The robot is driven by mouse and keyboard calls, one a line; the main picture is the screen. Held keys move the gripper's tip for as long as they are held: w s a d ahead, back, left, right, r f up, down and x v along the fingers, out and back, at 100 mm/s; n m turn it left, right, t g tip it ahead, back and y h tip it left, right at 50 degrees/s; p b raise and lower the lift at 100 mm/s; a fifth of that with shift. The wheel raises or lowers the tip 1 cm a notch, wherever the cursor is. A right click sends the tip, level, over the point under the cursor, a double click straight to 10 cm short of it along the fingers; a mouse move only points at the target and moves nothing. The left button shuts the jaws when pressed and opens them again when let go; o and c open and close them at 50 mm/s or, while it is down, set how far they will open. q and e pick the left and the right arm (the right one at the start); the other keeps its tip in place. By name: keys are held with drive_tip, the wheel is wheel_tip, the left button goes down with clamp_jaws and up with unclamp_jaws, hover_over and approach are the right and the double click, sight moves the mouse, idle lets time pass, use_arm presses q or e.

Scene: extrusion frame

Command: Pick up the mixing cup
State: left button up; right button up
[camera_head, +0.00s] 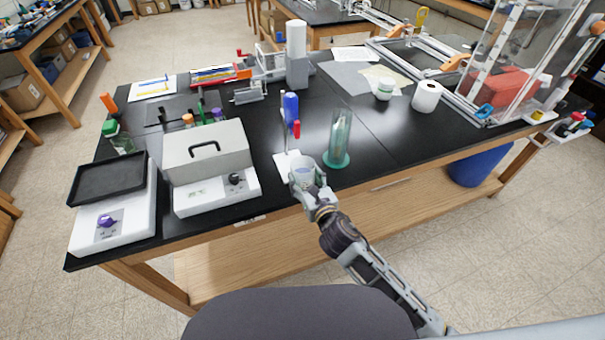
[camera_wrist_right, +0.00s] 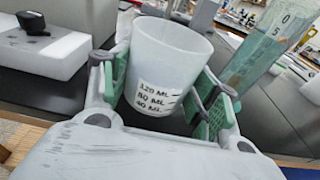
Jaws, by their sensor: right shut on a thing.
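The mixing cup (camera_wrist_right: 165,62) is a translucent white cup with printed volume marks, and it stands upright between the green finger pads in the right wrist view. In the head view the cup (camera_head: 303,172) shows at the front edge of the black bench, partly hidden by the gripper. My right gripper (camera_head: 308,188) is shut on the cup, with one finger on each side of it; the gripper also shows in the right wrist view (camera_wrist_right: 160,95). Whether the cup's base touches the surface below is hidden. My left gripper is not in view.
A green-based graduated cylinder (camera_head: 339,140) stands close to the right of the cup. A white device with a grey lid (camera_head: 207,160) is to the left.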

drive_tip(key=f+b+v, duration=0.1)
drive_tip(key=v, duration=0.7)
drive_tip(key=shift+s, duration=0.4)
drive_tip(key=shift+s+d+f, duration=0.1)
drive_tip(key=shift+d+f, duration=0.05)
drive_tip(key=shift+d, duration=0.05)
idle(0.3)
idle(0.8)
